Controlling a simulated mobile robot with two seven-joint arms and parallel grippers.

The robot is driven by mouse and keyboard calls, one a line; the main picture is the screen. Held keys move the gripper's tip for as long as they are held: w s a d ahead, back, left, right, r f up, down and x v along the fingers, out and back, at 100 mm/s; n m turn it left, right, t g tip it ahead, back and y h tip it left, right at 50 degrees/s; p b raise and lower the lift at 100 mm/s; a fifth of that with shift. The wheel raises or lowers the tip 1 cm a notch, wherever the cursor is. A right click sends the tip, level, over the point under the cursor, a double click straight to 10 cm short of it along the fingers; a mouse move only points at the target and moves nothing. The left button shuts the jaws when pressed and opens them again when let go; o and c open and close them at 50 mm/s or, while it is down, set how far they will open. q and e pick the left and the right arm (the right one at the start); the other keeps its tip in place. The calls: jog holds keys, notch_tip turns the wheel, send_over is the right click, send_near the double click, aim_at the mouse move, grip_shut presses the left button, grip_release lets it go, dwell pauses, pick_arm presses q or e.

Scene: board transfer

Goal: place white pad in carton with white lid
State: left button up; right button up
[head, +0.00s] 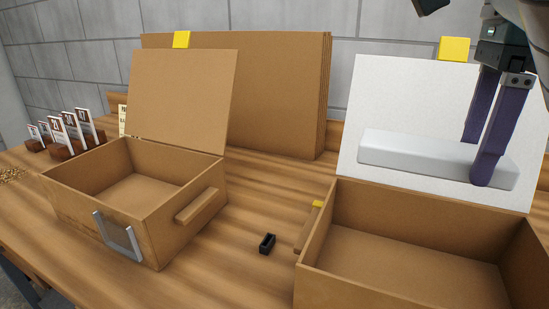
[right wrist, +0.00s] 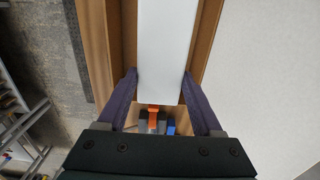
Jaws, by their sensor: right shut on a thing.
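The white pad (head: 410,152) is a long, rounded white block, held level above the back part of the right carton. My right gripper (head: 477,162) has its purple fingers shut on the pad near its right end. The carton with the white lid (head: 430,228) stands open at the right, its inside empty where I can see. Its white lid (head: 385,95) stands up behind the pad. In the right wrist view the pad (right wrist: 163,40) runs between the fingers (right wrist: 160,75), with brown carton walls on both sides. My left gripper is not in view.
A second open carton (head: 165,228) with a brown lid (head: 185,100) stands at the left, empty. Flat cardboard sheets (head: 275,90) lean at the back. A small black holder (head: 267,243) lies between the cartons. Cards on wooden blocks (head: 75,130) stand far left.

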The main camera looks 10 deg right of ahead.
jog(key=b, duration=0.2)
send_over(420, 292)
notch_tip(420, 292, down, 15)
jog(key=shift+s+r, duration=0.1)
jog(key=shift+r, duration=0.05)
notch_tip(420, 292, down, 5)
jog(key=shift+f+b, duration=0.1)
jog(key=shift+b, duration=0.45)
jog(key=shift+f, duration=0.1)
jog(key=shift+f, duration=0.1)
jog(key=o, duration=1.3)
